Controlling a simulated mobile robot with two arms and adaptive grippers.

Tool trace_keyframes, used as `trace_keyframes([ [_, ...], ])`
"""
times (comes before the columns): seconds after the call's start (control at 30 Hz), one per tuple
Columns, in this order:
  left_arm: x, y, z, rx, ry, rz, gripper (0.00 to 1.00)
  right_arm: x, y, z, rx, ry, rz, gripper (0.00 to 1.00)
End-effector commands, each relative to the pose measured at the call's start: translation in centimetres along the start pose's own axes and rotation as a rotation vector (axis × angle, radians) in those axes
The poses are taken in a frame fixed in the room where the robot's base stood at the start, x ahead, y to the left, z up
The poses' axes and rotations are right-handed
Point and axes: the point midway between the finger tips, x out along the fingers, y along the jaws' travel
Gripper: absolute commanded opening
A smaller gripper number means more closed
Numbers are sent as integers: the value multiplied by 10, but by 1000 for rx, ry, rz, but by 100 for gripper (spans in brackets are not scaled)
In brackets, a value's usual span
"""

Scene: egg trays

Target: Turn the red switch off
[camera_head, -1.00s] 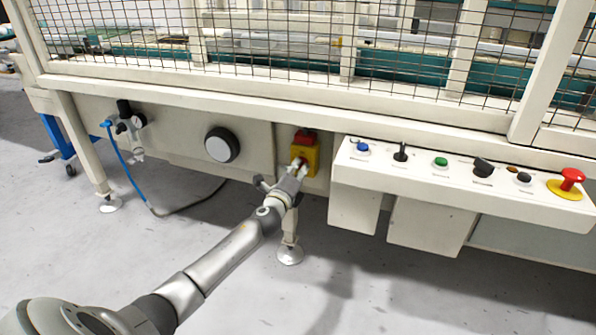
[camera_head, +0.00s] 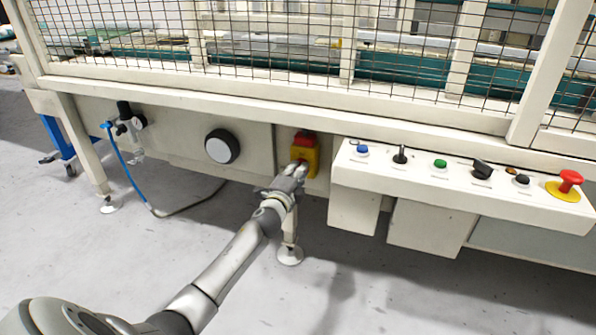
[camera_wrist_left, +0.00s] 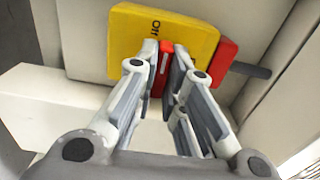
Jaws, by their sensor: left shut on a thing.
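The red switch is a red knob (camera_wrist_left: 165,66) on a yellow plate (camera_head: 312,160) with a red part (camera_head: 304,138) above it, on the machine's cream front panel. In the left wrist view the yellow plate (camera_wrist_left: 190,32) carries dark lettering, partly covered by my fingers. My left gripper (camera_head: 299,167) is at the switch. In the wrist view its two fingers (camera_wrist_left: 165,56) stand on either side of the red knob and are shut on it. The fingers hide much of the knob. My right gripper is not in view.
A control box (camera_head: 460,190) with several buttons and a red emergency stop (camera_head: 570,181) juts out to the right. A round black-and-white dial (camera_head: 221,146) is to the left. A machine leg (camera_head: 290,240) stands below the switch. The floor in front is clear.

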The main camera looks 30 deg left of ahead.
Motion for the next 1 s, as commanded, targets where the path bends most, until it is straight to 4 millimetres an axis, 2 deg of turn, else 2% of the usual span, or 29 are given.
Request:
trace_keyframes([
  [0.3, 1, -2, 0, -7, 0, -3, 0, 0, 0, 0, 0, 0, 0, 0],
  [0.33, 1, -2, 0, -7, 0, -3, 13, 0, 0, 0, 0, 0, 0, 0],
  [0.5, 1, -2, 0, -5, 0, -2, 32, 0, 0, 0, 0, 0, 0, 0],
  [1.0, 0, 0, 0, -3, 0, 0, 32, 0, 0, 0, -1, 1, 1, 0],
])
